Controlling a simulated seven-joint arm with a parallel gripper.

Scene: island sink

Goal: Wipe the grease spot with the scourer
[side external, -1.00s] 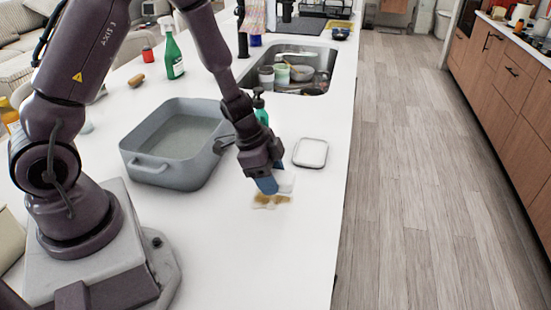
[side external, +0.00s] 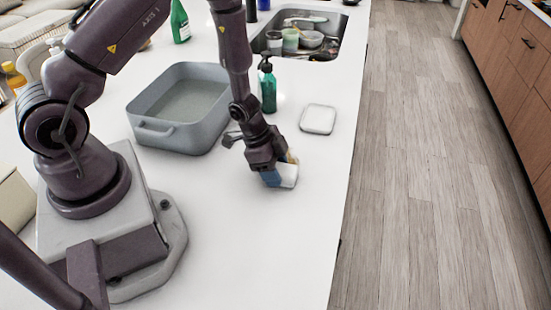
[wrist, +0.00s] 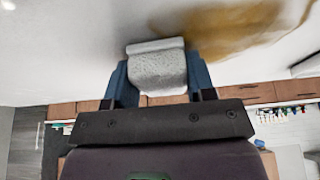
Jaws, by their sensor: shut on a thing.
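My gripper (side external: 277,179) is shut on the scourer (side external: 289,175), a pale block between its blue fingers. In the wrist view the scourer (wrist: 157,68) looks grey-white and rough. It is low at the white counter; whether it touches the surface is hard to tell. The grease spot (wrist: 225,30) is a brown-yellow smear on the counter, just beyond and to the right of the scourer in the wrist view. In the side view only a yellowish bit of it (side external: 291,157) shows behind the gripper; the rest is hidden.
A grey roasting pan (side external: 178,137) stands left of my gripper. A green soap bottle (side external: 268,90) and a small white dish (side external: 318,119) are behind it, with the sink (side external: 300,45) holding dishes farther back. The counter (side external: 250,245) in front is clear up to its right edge.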

